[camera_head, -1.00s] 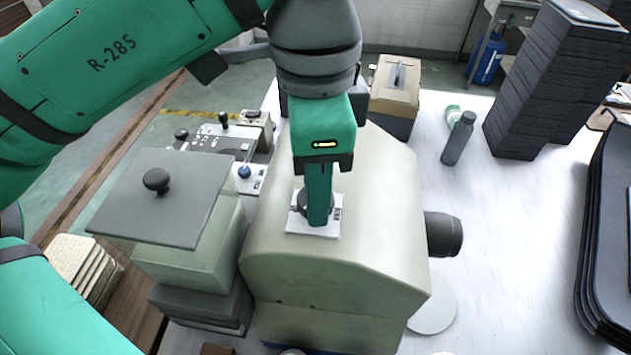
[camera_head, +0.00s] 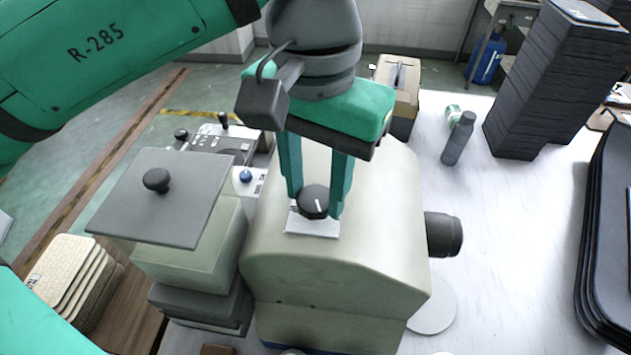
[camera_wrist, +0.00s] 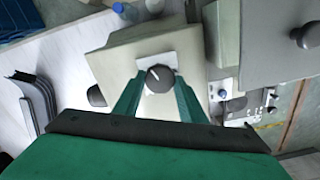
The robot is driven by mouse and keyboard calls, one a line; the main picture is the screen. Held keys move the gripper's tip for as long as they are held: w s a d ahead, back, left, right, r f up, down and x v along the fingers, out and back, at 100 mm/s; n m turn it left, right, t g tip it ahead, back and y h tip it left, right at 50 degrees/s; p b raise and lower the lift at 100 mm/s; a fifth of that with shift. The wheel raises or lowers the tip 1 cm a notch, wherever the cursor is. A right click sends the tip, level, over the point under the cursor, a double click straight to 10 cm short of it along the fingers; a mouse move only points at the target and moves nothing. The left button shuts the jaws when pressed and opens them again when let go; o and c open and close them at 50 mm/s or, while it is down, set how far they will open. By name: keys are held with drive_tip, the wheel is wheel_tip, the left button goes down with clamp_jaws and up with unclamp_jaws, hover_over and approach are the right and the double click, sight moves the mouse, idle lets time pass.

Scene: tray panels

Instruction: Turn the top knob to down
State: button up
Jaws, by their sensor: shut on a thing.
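The top knob (camera_head: 312,201) is a round dark knob with a white pointer line, on a white plate (camera_head: 313,229) on the sloped top of a beige machine housing (camera_head: 385,205). My gripper (camera_head: 316,204) reaches down with one green finger on each side of the knob, shut on it. The white line lies toward the right part of the knob in the head view. In the wrist view the knob (camera_wrist: 160,79) sits between the fingertips of my gripper (camera_wrist: 160,82), with its white line toward the upper left. The plate's markings are too small to read.
A grey lid with a black ball handle (camera_head: 157,180) stands left of the housing. A control panel with levers (camera_head: 213,143) is behind it. A dark cylinder (camera_head: 444,234) juts from the housing's right side.

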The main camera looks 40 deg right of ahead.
sight(316, 199)
drive_tip(key=n, duration=1.3)
idle(0.7)
drive_tip(key=o, duration=1.1)
drive_tip(key=shift+c, duration=0.2)
wheel_tip(316, 199, up, 8)
drive_tip(key=shift+f, duration=0.25)
drive_tip(key=shift+s+n, duration=0.1)
drive_tip(key=shift+n, duration=0.2)
